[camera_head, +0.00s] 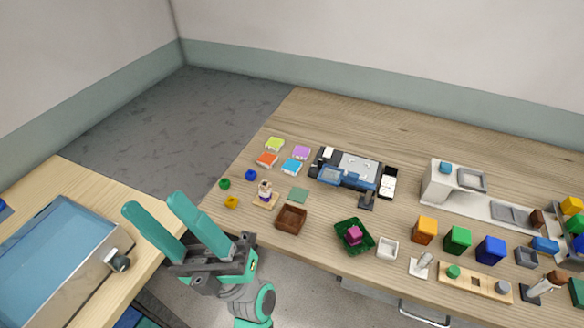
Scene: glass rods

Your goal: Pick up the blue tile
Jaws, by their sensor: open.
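The blue tile (292,166) is light blue and lies near the left end of the long wooden table. It is in a small group with a lime tile (274,144), an orange tile (267,159) and a purple tile (301,152). My gripper (153,203) has green fingers, open and with nothing seen between them. It is to the left of the tile and lower in the picture, clear of the tile. The tile is fully in view.
A blue-grey device (346,169) stands just right of the tiles. A flat green square (299,195), a figurine (265,190) and a brown tray (291,219) lie nearer my side. A second table with a glass-topped box (55,245) is at left. The table behind the tiles is clear.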

